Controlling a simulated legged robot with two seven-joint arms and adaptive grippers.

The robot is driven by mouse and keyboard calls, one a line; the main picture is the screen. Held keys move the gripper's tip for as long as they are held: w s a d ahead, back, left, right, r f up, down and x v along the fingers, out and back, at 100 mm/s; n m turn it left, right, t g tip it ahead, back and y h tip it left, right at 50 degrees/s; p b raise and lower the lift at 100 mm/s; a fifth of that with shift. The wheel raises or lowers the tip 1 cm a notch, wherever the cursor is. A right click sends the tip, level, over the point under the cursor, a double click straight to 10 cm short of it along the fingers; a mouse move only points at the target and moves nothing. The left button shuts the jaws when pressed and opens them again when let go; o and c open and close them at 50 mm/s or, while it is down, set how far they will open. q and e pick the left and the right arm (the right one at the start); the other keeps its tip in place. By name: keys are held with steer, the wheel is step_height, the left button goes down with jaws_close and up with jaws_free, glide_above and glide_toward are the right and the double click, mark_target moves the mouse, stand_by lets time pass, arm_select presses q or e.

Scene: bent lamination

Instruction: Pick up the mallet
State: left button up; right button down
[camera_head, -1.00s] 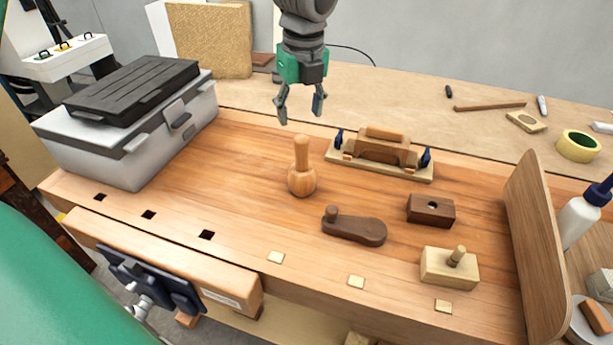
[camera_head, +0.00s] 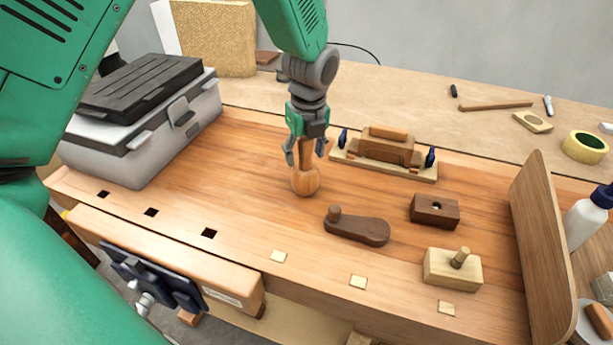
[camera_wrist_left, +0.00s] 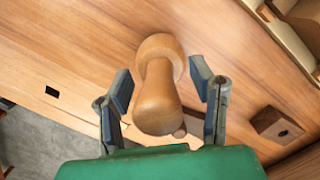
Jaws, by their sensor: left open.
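The mallet (camera_head: 305,181) is a light wooden piece with a round head and a handle. It stands upright on the workbench, head down and handle up. My left gripper (camera_head: 306,152) is open and has come down over the handle, with one finger on each side. In the left wrist view the mallet (camera_wrist_left: 158,90) lies between the two open fingers (camera_wrist_left: 160,95), with a visible gap on both sides. The upper part of the handle is partly hidden by the gripper in the head view. My right gripper is not in view.
A bent lamination form with clamps (camera_head: 385,155) stands close to the right of the gripper. A dark wooden piece with a knob (camera_head: 357,228), a dark block (camera_head: 435,210) and a pale block with a peg (camera_head: 453,268) lie nearer. A grey toolbox (camera_head: 135,140) stands left.

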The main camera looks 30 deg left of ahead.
arm_select(q)
jaws_close()
steer(key=shift+r, duration=0.1)
step_height(320, 180, up, 10)
stand_by(0.5)
